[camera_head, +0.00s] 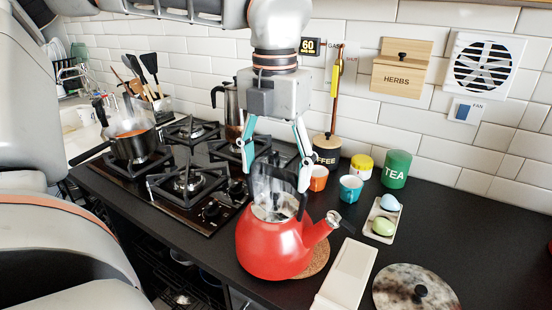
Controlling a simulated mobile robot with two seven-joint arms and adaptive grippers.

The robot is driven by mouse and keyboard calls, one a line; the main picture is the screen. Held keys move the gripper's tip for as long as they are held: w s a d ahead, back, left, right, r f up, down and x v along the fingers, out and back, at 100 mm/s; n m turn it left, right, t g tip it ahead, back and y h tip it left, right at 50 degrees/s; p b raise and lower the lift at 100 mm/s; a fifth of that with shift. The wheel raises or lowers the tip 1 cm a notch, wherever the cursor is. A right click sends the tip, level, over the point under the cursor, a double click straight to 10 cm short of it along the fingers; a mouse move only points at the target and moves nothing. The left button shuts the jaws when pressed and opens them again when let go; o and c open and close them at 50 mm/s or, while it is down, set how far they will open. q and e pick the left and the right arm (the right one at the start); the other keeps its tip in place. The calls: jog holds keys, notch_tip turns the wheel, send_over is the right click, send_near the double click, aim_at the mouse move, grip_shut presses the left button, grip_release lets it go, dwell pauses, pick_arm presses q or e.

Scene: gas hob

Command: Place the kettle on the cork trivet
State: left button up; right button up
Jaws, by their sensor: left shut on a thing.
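The red kettle (268,250) is in the front middle of the head view, upright, with its spout pointing right. My left gripper (276,180) comes down from above, its two fingers on either side of the kettle's dark handle, shut on it. The round cork trivet (318,262) shows as a brown edge behind and to the right of the kettle; the kettle's body hides most of it. I cannot tell whether the kettle's base touches the trivet or hangs above it. My right gripper is not in view.
The gas hob (187,180) is left of the kettle, with a pot (133,140) on it. A pale slab (347,275) and a speckled lid (415,290) lie to the right. Orange and blue cups (350,188) stand behind.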

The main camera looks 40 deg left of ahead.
pick_arm(q)
jog(key=shift+r, duration=0.2)
jog(key=shift+f, duration=0.15)
jog(key=o, duration=2.1)
notch_tip(320, 180, up, 12)
jog(key=shift+r+p, duration=0.1)
jog(key=shift+p, duration=0.85)
jog(key=shift+s, duration=0.1)
